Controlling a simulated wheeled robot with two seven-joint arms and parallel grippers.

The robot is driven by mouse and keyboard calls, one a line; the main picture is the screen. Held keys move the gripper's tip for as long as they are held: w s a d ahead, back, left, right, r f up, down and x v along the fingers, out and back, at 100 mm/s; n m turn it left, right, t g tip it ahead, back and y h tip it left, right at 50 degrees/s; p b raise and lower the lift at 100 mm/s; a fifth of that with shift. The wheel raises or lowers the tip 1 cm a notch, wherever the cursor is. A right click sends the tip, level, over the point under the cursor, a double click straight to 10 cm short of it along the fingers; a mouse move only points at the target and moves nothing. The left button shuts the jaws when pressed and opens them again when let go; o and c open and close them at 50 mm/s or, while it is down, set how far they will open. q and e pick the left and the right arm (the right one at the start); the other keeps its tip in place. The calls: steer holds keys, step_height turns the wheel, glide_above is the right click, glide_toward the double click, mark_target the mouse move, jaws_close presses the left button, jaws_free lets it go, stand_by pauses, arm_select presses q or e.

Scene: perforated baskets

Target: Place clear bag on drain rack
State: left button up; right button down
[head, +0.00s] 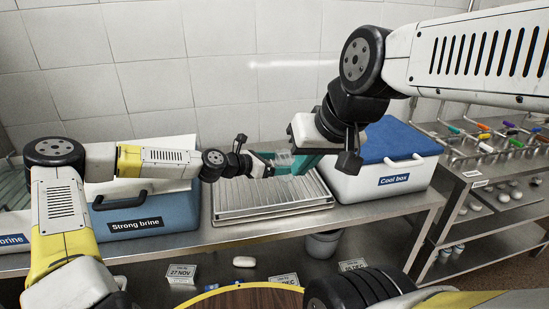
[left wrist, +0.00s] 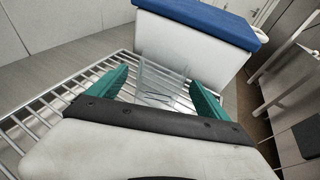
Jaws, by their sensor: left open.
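The clear bag (left wrist: 163,82) is see-through and sits between the two teal fingers of my left gripper (left wrist: 160,85) in the left wrist view, over the far end of the drain rack (left wrist: 40,118). The left fingers are spread, with gaps on both sides of the bag. In the head view, the bag (head: 283,158) is faint and partly hidden between my left gripper (head: 268,162) and right gripper (head: 303,162). The drain rack (head: 235,203) lies below them on the steel counter. The right gripper's fingers are mostly hidden by its own wrist, so their opening is unclear.
A white cool box with blue lid (head: 372,181) stands right of the rack. A blue strong brine box (head: 155,215) stands to the left. A steel shelf (head: 490,185) with small items is at far right. A grey bucket (head: 322,243) is below the counter.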

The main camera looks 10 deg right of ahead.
arm_select(q)
steer(key=v, duration=1)
steer(key=s+f+m+y, duration=0.1)
steer(key=s+f+m+g, duration=0.1)
steer(key=s+m, duration=0.1)
steer(key=s+f+m+g+y, duration=0.1)
steer(key=s+m, duration=0.1)
steer(key=shift+d+f+y, duration=0.3)
steer(key=s+a+m+y, duration=0.1)
steer(key=s+a+f+m+g+y, duration=0.1)
steer(key=m, duration=0.1)
steer(key=s+a+m, duration=0.1)
steer(key=shift+s+f+g+y, duration=0.3)
steer(key=shift+y, duration=0.1)
steer(key=a+m, duration=0.1)
steer(key=s+a+m+y, duration=0.1)
steer(key=shift+s+a+r+y, duration=0.2)
steer(key=shift+a+y, duration=0.1)
steer(key=s+a+r+m+t+y, duration=0.2)
steer(key=s+a+r+m, duration=0.4)
steer(key=s+a+r, duration=0.2)
steer(key=s+a+r+m+t+y, duration=0.1)
steer(key=s+a+r+m+y, duration=0.1)
steer(key=s+a+r+m, duration=0.4)
steer(key=s+a+r, duration=0.3)
steer(key=s+r, duration=0.1)
steer(key=r, duration=0.3)
steer(key=shift+s+r+t, duration=0.2)
steer(key=shift+r+t, duration=0.05)
steer(key=shift+t, duration=0.15)
